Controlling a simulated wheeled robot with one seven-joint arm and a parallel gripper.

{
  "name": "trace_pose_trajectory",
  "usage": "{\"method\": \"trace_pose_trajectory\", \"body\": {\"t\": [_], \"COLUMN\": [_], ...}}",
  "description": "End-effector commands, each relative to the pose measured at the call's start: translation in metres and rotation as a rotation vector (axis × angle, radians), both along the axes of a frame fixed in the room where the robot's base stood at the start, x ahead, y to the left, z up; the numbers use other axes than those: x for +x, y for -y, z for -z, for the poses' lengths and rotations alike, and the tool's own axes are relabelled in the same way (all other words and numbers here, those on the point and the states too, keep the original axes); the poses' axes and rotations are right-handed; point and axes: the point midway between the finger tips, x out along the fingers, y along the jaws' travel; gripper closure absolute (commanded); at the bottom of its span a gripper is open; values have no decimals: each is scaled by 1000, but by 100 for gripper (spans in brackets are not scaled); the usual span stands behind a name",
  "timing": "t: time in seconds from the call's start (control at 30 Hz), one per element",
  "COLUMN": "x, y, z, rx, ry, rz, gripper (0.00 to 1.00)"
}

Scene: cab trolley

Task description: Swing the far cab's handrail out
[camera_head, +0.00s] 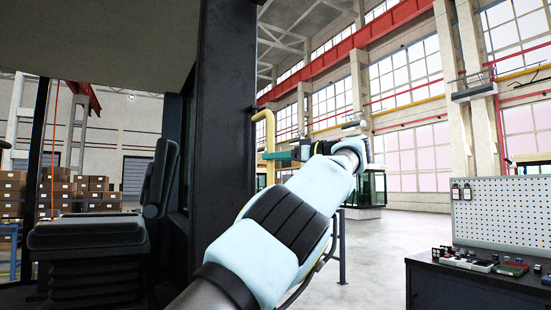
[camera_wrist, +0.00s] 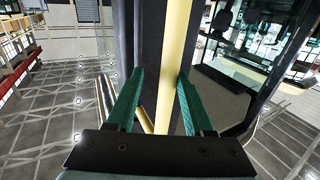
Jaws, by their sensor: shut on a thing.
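The yellow handrail (camera_head: 270,178) runs upright beside the dark cab pillar (camera_head: 226,120), with its top end bent toward the pillar. My gripper (camera_head: 270,156) reaches it from the right at mid-height. In the wrist view my gripper (camera_wrist: 160,98) has its green fingers on either side of the yellow handrail (camera_wrist: 178,60) and is shut on it. The dark pillar (camera_wrist: 140,40) stands close behind the rail there. The rail's lower mounting is hidden or too small to make out.
A cab seat (camera_head: 90,245) is at the left. Another glazed cab (camera_head: 368,190) stands farther back. A bench (camera_head: 470,285) with small parts and a pegboard (camera_head: 505,215) are at the right. Floor (camera_head: 385,235) between is clear. Stacked boxes (camera_head: 75,190) are far left.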

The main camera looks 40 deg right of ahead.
Motion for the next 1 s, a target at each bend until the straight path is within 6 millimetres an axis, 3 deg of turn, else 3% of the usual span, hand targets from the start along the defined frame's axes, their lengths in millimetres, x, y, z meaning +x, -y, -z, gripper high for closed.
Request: {"method": "trace_pose_trajectory", "body": {"t": [0.7,0.87,1.0], "x": [-2,-19,-45], "y": [3,9,18], "z": [4,3,1], "rx": [1,1,0], "ry": [-5,-5,-3], "rz": [4,6,8], "gripper": [61,61,61]}}
